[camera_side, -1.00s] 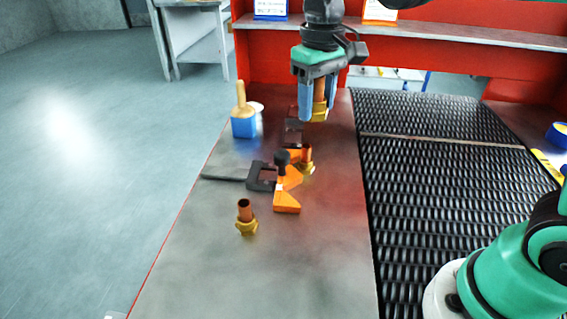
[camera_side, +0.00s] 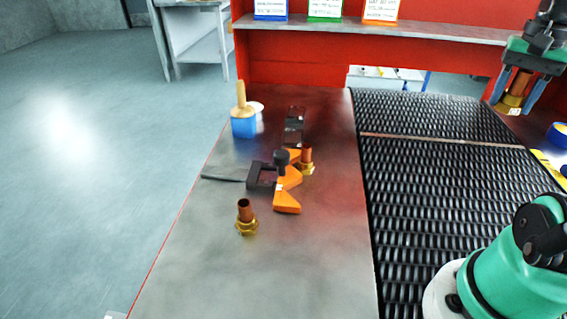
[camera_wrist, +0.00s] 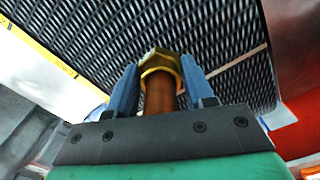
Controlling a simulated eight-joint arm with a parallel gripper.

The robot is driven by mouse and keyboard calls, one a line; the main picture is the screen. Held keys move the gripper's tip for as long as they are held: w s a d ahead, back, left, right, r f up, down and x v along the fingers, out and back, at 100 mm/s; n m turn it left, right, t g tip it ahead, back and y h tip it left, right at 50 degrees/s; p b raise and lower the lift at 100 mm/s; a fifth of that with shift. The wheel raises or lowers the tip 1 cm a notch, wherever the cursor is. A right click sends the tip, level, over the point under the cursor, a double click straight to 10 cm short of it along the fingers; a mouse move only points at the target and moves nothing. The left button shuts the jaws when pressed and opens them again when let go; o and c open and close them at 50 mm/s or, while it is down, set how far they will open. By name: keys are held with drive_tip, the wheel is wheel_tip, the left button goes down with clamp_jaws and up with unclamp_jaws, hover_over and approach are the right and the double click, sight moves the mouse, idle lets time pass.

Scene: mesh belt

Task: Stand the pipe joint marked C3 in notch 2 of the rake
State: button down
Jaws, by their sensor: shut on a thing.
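My gripper (camera_side: 513,92) is at the upper right in the side view, raised near the far right side of the mesh belt. It is shut on a copper pipe joint with a brass nut (camera_side: 517,96). In the wrist view the joint (camera_wrist: 160,85) sits between the blue fingers (camera_wrist: 160,84), nut end away from the palm. No C3 mark is readable. The orange rake (camera_side: 287,202) lies on the steel table with a black clamp (camera_side: 262,175) at it. One joint (camera_side: 307,160) stands at the rake's right side; its notch number cannot be told. Another joint (camera_side: 245,217) stands nearer, apart from the rake.
The black mesh belt (camera_side: 440,200) runs right of the steel table (camera_side: 310,270). A shelf with cards (camera_side: 380,27) crosses the back. Blue tape (camera_side: 560,134) lies at right.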

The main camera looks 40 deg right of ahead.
sight(462, 199)
drive_tip(key=shift+s+d+f+m, duration=0.1)
drive_tip(key=shift+s+m, duration=0.2)
drive_tip(key=shift+s, duration=0.2)
wheel_tip(462, 199, down, 20)
drive_tip(key=shift+r, duration=0.1)
idle(0.5)
drive_tip(key=shift+c, duration=1.7)
unclamp_jaws()
